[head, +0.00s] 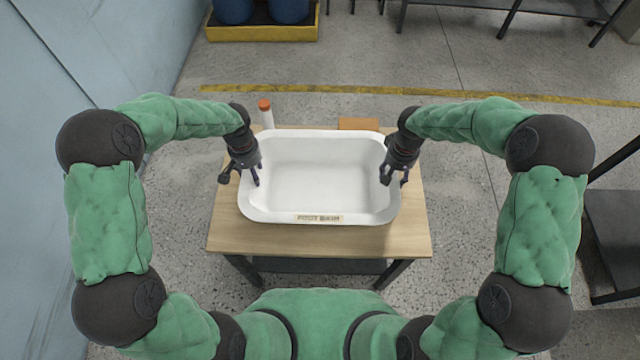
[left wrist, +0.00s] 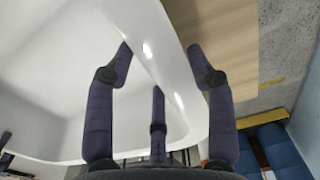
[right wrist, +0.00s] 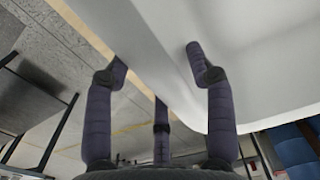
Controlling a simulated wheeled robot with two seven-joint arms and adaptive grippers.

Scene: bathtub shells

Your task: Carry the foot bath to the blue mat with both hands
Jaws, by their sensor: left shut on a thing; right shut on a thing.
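The foot bath (head: 318,178) is a white, empty rectangular tub with a label on its front rim, over the wooden table. My left gripper (head: 243,177) is shut on its left wall. In the left wrist view, the fingers of the left gripper (left wrist: 160,62) straddle the white rim of the foot bath (left wrist: 150,30). My right gripper (head: 395,177) is shut on the right wall. Its fingers also straddle the rim in the right wrist view (right wrist: 158,60). The tub looks about level; I cannot tell whether it touches the table. No blue mat shows in these views.
The wooden table (head: 405,240) has bare strips in front and at the right. A white bottle with an orange cap (head: 266,115) stands behind the tub's left corner. A brown block (head: 358,124) lies behind it at the right. A dark shelf (head: 615,225) stands at far right.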

